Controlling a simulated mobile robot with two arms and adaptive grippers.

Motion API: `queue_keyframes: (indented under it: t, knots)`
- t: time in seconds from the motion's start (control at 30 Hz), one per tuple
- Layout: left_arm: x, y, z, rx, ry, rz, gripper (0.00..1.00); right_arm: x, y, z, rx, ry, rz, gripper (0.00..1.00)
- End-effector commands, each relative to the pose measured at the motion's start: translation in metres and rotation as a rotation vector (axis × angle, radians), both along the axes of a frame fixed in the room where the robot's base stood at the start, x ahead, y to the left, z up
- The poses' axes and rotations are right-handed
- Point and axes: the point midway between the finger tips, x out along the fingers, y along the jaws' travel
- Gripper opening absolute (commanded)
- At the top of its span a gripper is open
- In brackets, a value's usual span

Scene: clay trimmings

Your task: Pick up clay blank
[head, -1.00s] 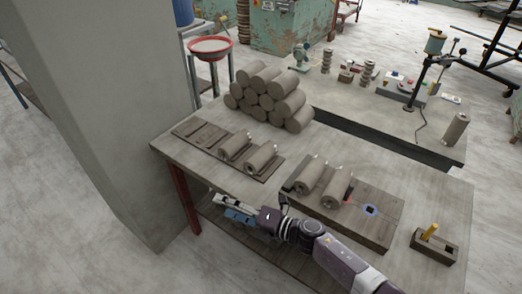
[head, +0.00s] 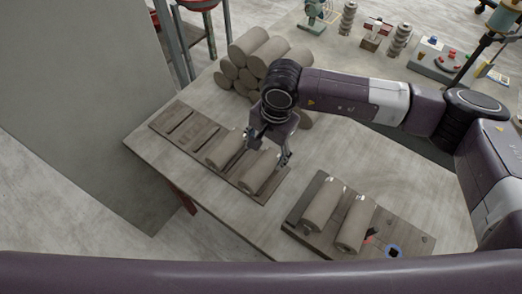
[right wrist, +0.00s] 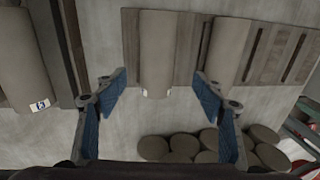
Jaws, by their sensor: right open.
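My right gripper (head: 267,150) is open and empty, pointing down over the left board (head: 163,121). A grey clay blank (head: 259,171) lies on that board's right end, partly hidden by the gripper. In the right wrist view, this blank (right wrist: 157,48) shows between the spread blue-padded fingers (right wrist: 160,78), slightly beyond their tips; I see no contact. A second clay blank (head: 224,148) lies beside it on the same board and shows right of centre in the wrist view (right wrist: 228,48). My left gripper is not in view.
Two more blanks (head: 323,205) (head: 354,225) lie on the right board (head: 292,213). A pile of blanks (head: 245,50) stands behind my gripper and shows low in the wrist view (right wrist: 183,143). A grey pillar (head: 75,95) stands left of the table (head: 150,145).

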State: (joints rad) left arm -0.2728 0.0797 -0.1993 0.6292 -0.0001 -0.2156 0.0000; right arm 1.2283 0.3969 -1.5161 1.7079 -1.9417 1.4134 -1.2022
Motion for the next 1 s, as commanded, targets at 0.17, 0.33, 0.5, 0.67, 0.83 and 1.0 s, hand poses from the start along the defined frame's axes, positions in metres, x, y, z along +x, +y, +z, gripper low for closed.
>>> queue_keyframes:
  t: [0.17, 0.33, 0.5, 0.67, 0.83, 1.0]
  knots:
    - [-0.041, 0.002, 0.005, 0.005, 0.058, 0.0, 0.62, 0.0, 0.001, -0.018, -0.004, 0.001, 0.001, 0.63]
    - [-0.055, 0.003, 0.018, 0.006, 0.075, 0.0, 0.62, -0.003, 0.005, -0.035, -0.004, 0.004, 0.0, 0.63]
    - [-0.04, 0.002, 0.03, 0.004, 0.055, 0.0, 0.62, -0.004, 0.008, -0.06, -0.003, 0.003, -0.001, 0.63]
    - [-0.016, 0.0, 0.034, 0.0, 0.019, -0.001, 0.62, -0.003, 0.01, -0.074, -0.001, 0.001, -0.002, 0.63]
    - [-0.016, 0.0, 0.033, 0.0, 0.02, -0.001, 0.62, -0.002, 0.01, -0.075, -0.001, 0.001, -0.002, 0.63]
    - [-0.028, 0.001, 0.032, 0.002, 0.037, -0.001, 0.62, -0.002, 0.01, -0.075, -0.001, 0.001, -0.002, 0.51]
